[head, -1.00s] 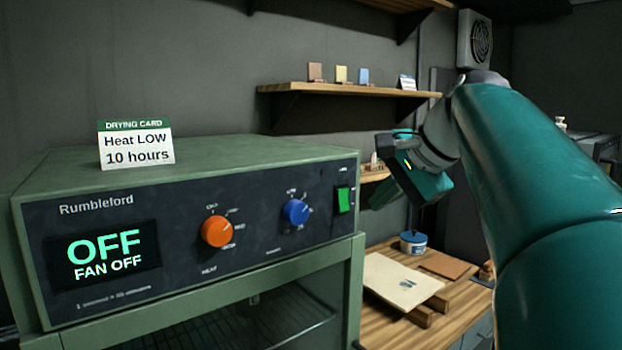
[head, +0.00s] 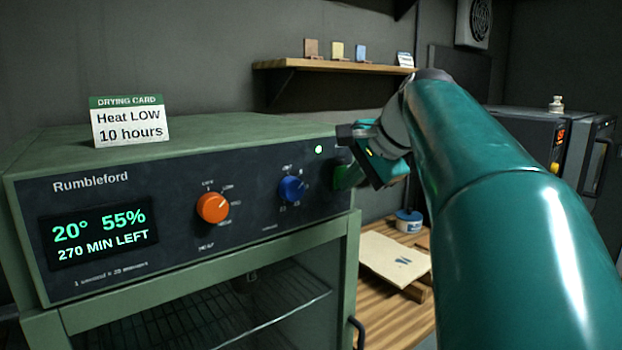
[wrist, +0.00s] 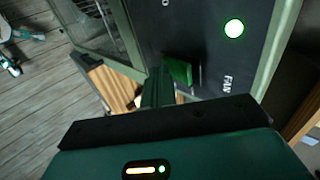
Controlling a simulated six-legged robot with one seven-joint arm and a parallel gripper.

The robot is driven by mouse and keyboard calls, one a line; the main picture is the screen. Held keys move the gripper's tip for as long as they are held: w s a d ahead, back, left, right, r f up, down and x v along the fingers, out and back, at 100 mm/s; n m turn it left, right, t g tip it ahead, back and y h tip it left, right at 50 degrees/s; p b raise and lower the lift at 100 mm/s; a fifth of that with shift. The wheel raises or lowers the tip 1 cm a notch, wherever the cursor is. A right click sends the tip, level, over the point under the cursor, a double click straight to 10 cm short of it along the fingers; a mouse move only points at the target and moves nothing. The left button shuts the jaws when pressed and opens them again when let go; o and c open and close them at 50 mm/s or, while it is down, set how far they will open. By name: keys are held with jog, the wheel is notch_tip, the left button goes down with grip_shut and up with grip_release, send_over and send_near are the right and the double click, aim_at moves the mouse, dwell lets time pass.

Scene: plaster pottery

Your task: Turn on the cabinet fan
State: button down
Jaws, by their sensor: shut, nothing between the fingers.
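The green drying cabinet (head: 200,290) has a dark control panel. Its display (head: 100,232) reads 20°, 55% and 270 MIN LEFT. A small lamp (head: 318,149) glows pale near the panel's right end; it also shows lit in the wrist view (wrist: 234,28). The green fan switch (wrist: 180,72) sits beside the word FAN in the wrist view. My gripper (wrist: 158,88) is shut and empty, its fingertips close against the switch; I cannot tell if they touch. In the head view my gripper (head: 350,175) partly covers the switch.
An orange heat knob (head: 212,207) and a blue knob (head: 292,189) are left of the switch. A drying card (head: 130,120) reading Heat LOW, 10 hours stands on top. A wooden bench (head: 390,300) with a pale board is at right.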

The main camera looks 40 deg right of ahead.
jog(key=shift+r, duration=0.85)
